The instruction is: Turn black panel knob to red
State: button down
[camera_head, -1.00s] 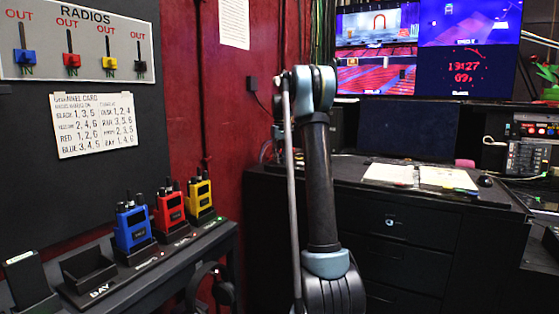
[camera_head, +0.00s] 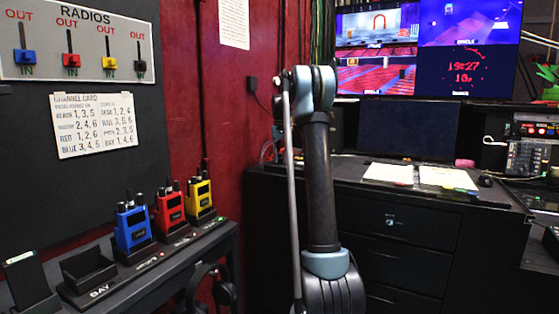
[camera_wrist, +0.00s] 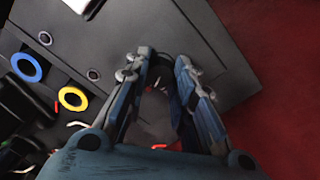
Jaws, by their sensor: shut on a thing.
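In the wrist view my gripper (camera_wrist: 163,70) is shut on a dark thing (camera_wrist: 160,84) between its fingers, over a grey panel (camera_wrist: 105,30). This dark thing looks like the black knob, but it is mostly hidden by the fingers, and I cannot read where it points. A blue ring (camera_wrist: 27,67) and a yellow ring (camera_wrist: 73,98) sit on the panel to the left. Small red marks show near the yellow ring and between the fingers. My gripper is out of sight in the head view.
A blue radio (camera_head: 132,228), a red radio (camera_head: 169,210) and a yellow radio (camera_head: 199,196) stand on a shelf. A RADIOS board (camera_head: 80,45) with coloured sliders and a card (camera_head: 93,125) hang above. A black drawer desk (camera_head: 410,235) stands right.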

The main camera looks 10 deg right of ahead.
jog(key=c, duration=1.3)
grip_release()
jog(key=shift+w, duration=0.1)
jog(key=shift+c, duration=0.2)
jog(key=shift+r, duration=0.1)
notch_tip(320, 180, up, 12)
